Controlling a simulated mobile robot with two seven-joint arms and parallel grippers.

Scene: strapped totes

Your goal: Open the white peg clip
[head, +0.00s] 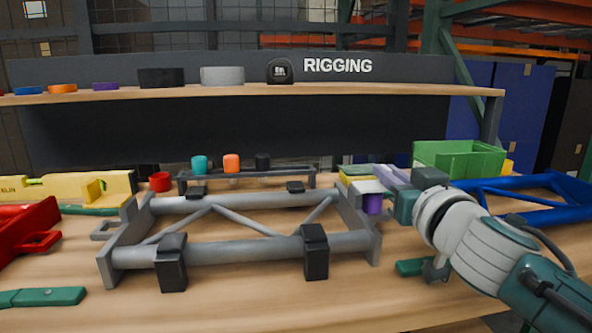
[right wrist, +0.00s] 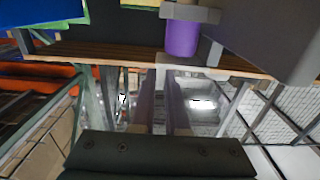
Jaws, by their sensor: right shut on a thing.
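The white peg clip (head: 369,186) is at the right end of the grey frame, just above a purple peg (head: 373,204). In the right wrist view a pale bar, seemingly part of the clip (right wrist: 192,13), crosses the purple peg (right wrist: 181,38). My right gripper (head: 384,176) reaches in from the right, with its light purple fingers at the clip. In the right wrist view the fingers (right wrist: 163,90) are close together. They are shut on the clip, though the exact contact is hard to see. My left gripper is not in view.
A grey tubular frame (head: 225,246) with black clamps fills the middle of the bench. A green bin (head: 458,158) and a blue frame (head: 540,213) are at right. The front bench is mostly clear.

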